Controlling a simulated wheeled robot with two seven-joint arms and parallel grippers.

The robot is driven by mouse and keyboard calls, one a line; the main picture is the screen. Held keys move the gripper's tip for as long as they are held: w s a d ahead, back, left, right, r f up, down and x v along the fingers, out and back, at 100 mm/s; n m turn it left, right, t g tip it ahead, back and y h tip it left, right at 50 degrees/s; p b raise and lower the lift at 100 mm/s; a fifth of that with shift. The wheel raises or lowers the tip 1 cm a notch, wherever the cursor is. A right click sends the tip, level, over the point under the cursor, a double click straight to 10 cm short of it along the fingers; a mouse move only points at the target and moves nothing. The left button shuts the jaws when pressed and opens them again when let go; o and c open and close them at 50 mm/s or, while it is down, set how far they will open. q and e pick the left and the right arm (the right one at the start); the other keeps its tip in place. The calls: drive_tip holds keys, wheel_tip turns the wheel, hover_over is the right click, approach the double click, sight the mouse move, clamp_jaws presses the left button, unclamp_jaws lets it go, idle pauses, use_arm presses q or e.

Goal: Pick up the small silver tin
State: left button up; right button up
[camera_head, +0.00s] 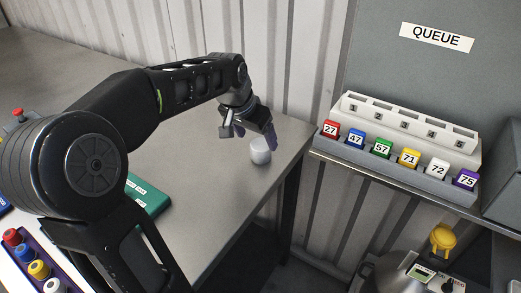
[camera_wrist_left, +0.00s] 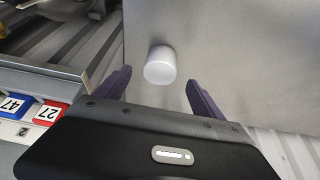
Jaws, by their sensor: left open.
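The small silver tin (camera_head: 260,151) stands upright near the far right corner of the grey table (camera_head: 205,205). It also shows in the left wrist view (camera_wrist_left: 160,66), a little beyond the fingertips and roughly between their lines. My left gripper (camera_head: 256,135) is just above and behind the tin in the head view. Its two purple fingers are apart and empty in the left wrist view (camera_wrist_left: 158,82). I cannot tell the exact gap to the tin. My right gripper is not in view.
A queue rack (camera_head: 400,170) with numbered coloured tags stands on a shelf to the right. A corrugated wall (camera_head: 290,60) rises behind the table. A green board (camera_head: 148,197) and a tray with coloured caps (camera_head: 18,262) lie at the left. The table around the tin is clear.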

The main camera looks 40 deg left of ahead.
sight(260, 145)
use_arm(q)
drive_tip(key=shift+w+f, duration=0.3)
drive_tip(key=shift+f, duration=0.3)
drive_tip(key=shift+p+x, duration=0.45)
drive_tip(key=shift+x, duration=2.2)
drive_tip(key=shift+s, duration=0.1)
drive_tip(key=c, duration=1.5)
